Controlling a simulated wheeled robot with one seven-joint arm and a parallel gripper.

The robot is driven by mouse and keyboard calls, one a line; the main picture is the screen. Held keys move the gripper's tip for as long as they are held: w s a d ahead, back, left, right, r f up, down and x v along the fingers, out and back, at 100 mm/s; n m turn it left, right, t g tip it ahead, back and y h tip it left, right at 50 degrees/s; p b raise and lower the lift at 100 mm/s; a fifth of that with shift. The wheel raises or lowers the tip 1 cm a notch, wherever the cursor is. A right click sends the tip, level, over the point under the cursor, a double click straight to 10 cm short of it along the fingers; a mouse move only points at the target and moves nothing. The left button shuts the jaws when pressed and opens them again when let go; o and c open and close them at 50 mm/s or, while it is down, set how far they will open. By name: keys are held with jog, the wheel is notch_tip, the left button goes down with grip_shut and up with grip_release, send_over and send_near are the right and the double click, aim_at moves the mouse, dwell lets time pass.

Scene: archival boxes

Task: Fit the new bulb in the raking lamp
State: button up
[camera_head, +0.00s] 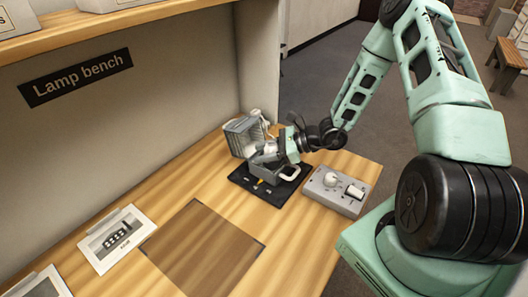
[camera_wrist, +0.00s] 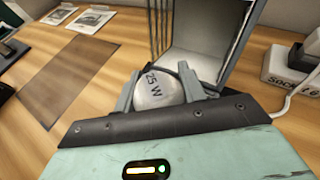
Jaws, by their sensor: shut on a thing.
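My gripper (camera_wrist: 158,85) is shut on a grey-white bulb (camera_wrist: 154,92) marked "25 W", with one finger on each side of it. The lamp (camera_wrist: 208,45), an open box-shaped housing with a pale inside and dark bars at its left, stands just beyond the bulb in the wrist view. In the head view the lamp (camera_head: 240,136) stands at the back of the bench, and my gripper (camera_head: 264,154) is close in front of it. The bulb is hard to make out there. I cannot tell whether the bulb touches the lamp.
A black mat (camera_head: 243,180) lies below my gripper. A grey control box (camera_head: 338,188) with a knob and switch stands to its right. A white block (camera_wrist: 285,66) lettered "SOCKET" has a cable. Printed cards (camera_head: 117,238) and a brown panel (camera_head: 203,250) lie on the bench.

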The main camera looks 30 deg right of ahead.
jog(key=o, duration=0.7)
jog(key=shift+f, duration=0.1)
jog(key=p+v, duration=0.4)
jog(key=v, duration=0.7)
jog(key=shift+s, duration=0.1)
dwell(0.6)
